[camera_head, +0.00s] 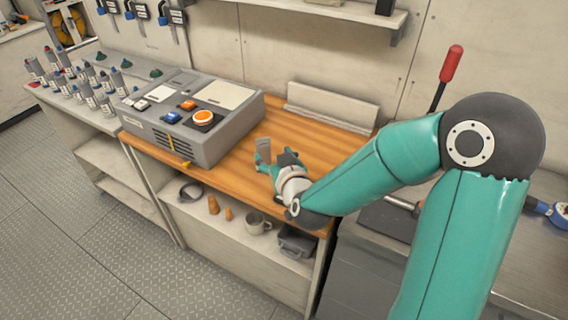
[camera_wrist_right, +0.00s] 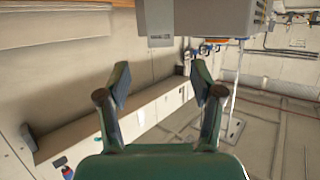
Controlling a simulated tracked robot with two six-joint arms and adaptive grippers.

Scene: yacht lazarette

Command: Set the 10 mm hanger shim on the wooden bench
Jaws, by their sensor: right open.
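The hanger shim (camera_head: 263,150) is a small grey plate, seen standing upright above the wooden bench (camera_head: 236,180) just past my right gripper's fingertips in the head view. It also shows in the right wrist view as a grey plate (camera_wrist_right: 160,22) at the top, beyond the fingers and apart from them. My right gripper (camera_head: 275,163) is low over the front of the bench; its two fingers are spread with nothing between them in the wrist view (camera_wrist_right: 160,75). The shim's lower edge is partly hidden, so I cannot tell exactly how it meets the bench. My left gripper is not in view.
A grey control console (camera_head: 195,115) stands on the bench left of the gripper. A pale ledge-like block (camera_head: 333,106) lies at the bench's back. A mug (camera_head: 256,222) and small items sit on the shelf below. Bare wood lies between console and block.

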